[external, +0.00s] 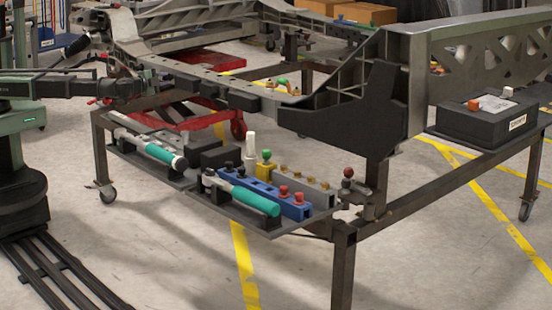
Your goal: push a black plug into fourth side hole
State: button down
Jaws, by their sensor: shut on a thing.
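My arm reaches in from the left, and my gripper (146,78) is at the near side of the chassis side rail (205,78), close to its left end. The gripper is shut on a small dark thing that fits the black plug, but its outline merges with the fingers and the rail. The side holes are too small to tell apart here, so I cannot see which hole the gripper faces or whether the plug touches it. Several dark blocks show along the near face of the rail.
Below the rail, a grey shelf (232,222) carries teal-handled tools (256,201), a blue block (262,187) with red knobs, and a grey block (302,188). A black box (487,119) sits on the right of the steel frame (453,164). A red lift (190,118) stands behind.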

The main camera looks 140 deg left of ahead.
jog(key=shift+a, duration=0.65)
jog(key=c, duration=0.9)
grip_release()
jog(key=shift+s, duration=0.1)
jog(key=d, duration=0.6)
jog(key=w+d, duration=0.1)
jog(key=d, duration=0.2)
